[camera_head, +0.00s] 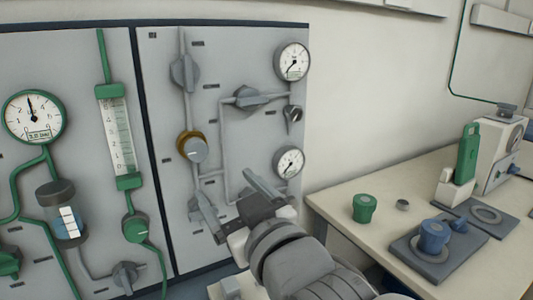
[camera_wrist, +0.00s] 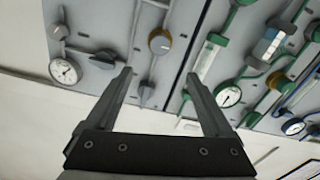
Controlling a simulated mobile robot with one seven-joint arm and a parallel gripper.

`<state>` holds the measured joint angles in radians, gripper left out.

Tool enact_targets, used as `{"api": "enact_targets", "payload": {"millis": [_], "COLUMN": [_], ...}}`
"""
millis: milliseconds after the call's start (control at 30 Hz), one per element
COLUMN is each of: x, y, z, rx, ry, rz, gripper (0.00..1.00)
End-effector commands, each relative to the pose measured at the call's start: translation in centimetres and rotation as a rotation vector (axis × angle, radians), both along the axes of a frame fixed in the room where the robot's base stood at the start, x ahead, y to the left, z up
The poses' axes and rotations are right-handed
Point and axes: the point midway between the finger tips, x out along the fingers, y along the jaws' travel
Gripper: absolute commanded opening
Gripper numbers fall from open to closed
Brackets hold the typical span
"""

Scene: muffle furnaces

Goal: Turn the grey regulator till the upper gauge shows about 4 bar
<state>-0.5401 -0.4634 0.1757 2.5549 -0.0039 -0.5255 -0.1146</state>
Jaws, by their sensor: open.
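The regulator, a round grey-faced knob with a brass collar (camera_head: 193,148), sits on the right grey panel. In the wrist view it (camera_wrist: 160,41) appears ahead, between the lines of the two fingers and beyond their tips. My gripper (camera_head: 221,183) is open and empty, below and slightly right of the regulator, apart from it. The fingers also show in the wrist view (camera_wrist: 160,72). The upper gauge (camera_head: 292,61) is at the panel's top right; its needle points to the lower left. Its numbers are too small to read. It also shows in the wrist view (camera_wrist: 65,71).
Grey lever valves (camera_head: 185,72) (camera_head: 248,96) and a small dark knob (camera_head: 293,115) surround the regulator. A lower gauge (camera_head: 289,162) is near my gripper. A green-piped panel (camera_head: 75,80) stands left. The bench (camera_head: 330,200) on the right holds green and blue parts.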

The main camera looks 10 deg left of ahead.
Motion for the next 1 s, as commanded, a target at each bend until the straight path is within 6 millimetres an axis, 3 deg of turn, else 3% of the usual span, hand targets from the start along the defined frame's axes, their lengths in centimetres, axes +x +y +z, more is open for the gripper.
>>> {"api": "enact_targets", "payload": {"millis": [1000], "x": [5.3], "y": [4.5], "z": [0.0], "rx": [0.0], "ry": [0.002], "rz": [0.001], "gripper": [0.86]}}
